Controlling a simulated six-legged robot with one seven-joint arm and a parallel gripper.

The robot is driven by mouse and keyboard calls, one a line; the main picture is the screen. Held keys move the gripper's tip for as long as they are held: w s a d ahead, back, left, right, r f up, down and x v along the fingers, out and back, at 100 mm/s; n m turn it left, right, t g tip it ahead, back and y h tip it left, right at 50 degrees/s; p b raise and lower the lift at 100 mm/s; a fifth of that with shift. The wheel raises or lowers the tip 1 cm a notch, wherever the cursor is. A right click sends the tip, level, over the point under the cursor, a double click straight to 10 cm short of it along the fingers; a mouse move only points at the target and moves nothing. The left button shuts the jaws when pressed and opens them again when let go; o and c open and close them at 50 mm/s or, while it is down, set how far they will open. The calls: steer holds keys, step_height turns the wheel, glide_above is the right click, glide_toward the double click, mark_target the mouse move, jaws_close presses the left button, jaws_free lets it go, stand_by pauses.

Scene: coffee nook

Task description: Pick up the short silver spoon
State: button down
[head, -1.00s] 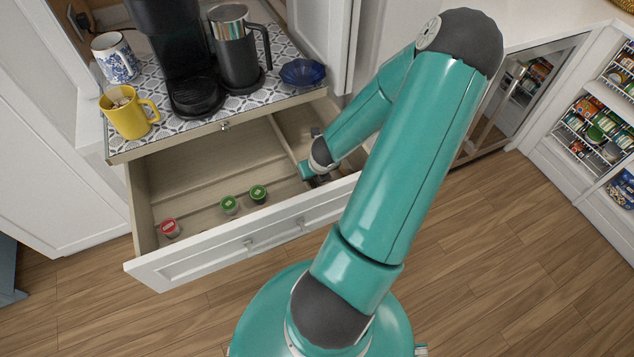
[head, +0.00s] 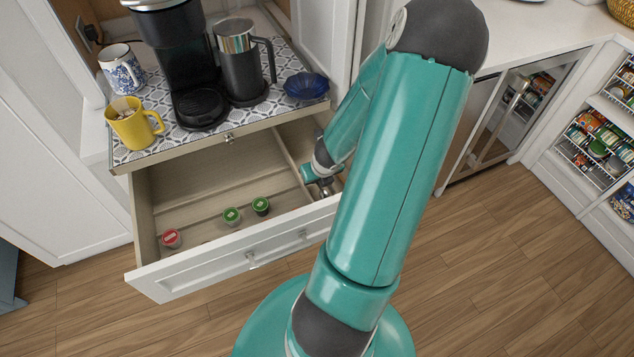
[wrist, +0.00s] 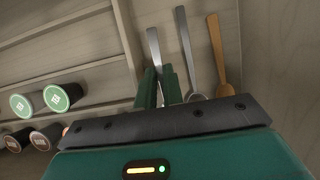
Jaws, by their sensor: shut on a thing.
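In the wrist view my gripper (wrist: 158,80) is shut on the short silver spoon (wrist: 153,42), whose handle shows between the two green fingers. The spoon's lower part is hidden by the fingers and the gripper body. A longer silver spoon (wrist: 186,50) lies just right of the fingers, and a golden-brown spoon (wrist: 216,52) is farther right. In the head view my gripper (head: 323,184) is down in the right compartment of the open drawer (head: 195,278), partly hidden by my arm.
A divider (head: 291,166) borders the spoon compartment. Green pods (head: 231,216) and a red-lidded pod (head: 171,238) lie in the wide left compartment. Above stand a yellow mug (head: 132,128), a blue-patterned mug (head: 121,70), a coffee maker (head: 183,65), a dark jug (head: 240,68) and a blue bowl (head: 305,86).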

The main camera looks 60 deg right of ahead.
steer(key=shift+a+r, duration=0.1)
steer(key=shift+r, duration=2.8)
steer(key=shift+r, duration=0.1)
